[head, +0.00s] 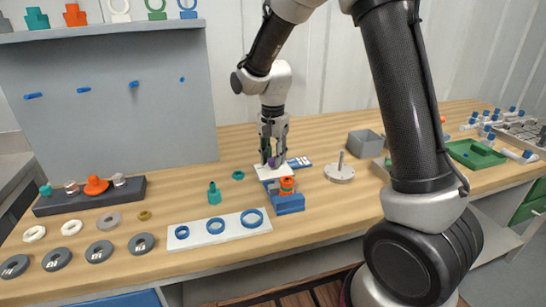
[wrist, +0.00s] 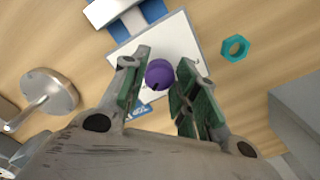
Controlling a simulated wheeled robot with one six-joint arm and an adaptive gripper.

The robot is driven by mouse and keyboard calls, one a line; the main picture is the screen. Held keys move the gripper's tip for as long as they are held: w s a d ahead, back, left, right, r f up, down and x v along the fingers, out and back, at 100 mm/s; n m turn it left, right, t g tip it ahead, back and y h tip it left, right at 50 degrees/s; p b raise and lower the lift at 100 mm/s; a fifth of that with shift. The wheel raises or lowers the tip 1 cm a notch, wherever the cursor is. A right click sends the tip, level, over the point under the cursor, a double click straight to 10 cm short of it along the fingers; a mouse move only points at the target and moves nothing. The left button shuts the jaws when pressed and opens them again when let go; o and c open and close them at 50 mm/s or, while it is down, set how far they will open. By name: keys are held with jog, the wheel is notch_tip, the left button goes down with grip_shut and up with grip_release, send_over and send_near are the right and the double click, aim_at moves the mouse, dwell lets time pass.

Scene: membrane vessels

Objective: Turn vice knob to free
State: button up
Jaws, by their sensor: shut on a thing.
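A purple knob (wrist: 159,73) with a dark mark on its lower edge sits on a white plate (wrist: 178,40). My gripper (wrist: 157,80) points down over the plate, with its green-padded fingers on either side of the knob and shut on it. In the head view my gripper (head: 272,155) mostly hides the knob. The white plate (head: 268,172) lies by a blue vice-like block (head: 288,204), with a round orange piece (head: 287,185) at its front. Blue parts (wrist: 150,10) also show beside the plate in the wrist view.
A teal nut (head: 238,175) and a teal fitting (head: 214,194) lie to the left. A white board with blue rings (head: 213,243) is in front. A round metal stand (head: 340,175) and a grey box (head: 366,143) are to the right.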

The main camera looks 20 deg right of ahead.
jog(key=n, duration=1.1)
jog(key=shift+d+n, duration=0.1)
jog(key=shift+n, duration=0.3)
jog(key=n, duration=1.1)
jog(key=shift+w, duration=0.1)
jog(key=shift+n, duration=0.4)
jog(key=o, duration=1)
jog(key=shift+r, duration=0.1)
